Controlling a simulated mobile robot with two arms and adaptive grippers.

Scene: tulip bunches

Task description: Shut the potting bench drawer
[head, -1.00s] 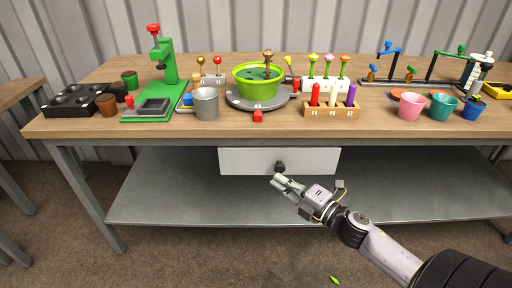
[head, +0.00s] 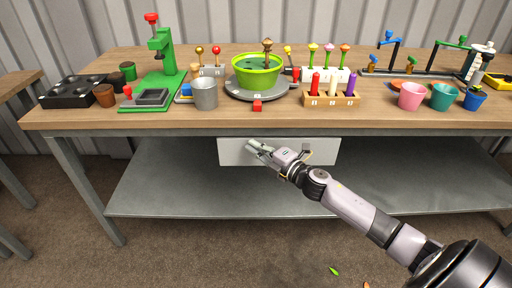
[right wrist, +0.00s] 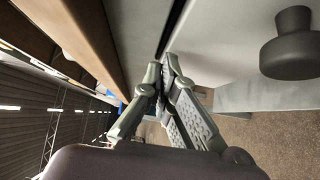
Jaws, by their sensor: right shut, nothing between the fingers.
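The potting bench (head: 130,118) has a white drawer (head: 320,152) under the middle of its top. The drawer front also shows in the right wrist view (right wrist: 222,30), with a dark narrow gap beside the bench edge. I cannot tell how far out the drawer stands. Its dark round knob (right wrist: 292,48) is at the upper right of the wrist view and is hidden behind my gripper in the head view. My right gripper (head: 252,145) is shut and empty, its tips at the drawer front, to the left of the knob's place. Contact is unclear. My left gripper is out of view.
On the bench top stand a green press (head: 167,60), a grey metal cup (head: 205,93), a lime bowl (head: 257,72), a candle rack (head: 331,99) and several coloured pots. A grey lower shelf (head: 170,190) below the drawer is bare.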

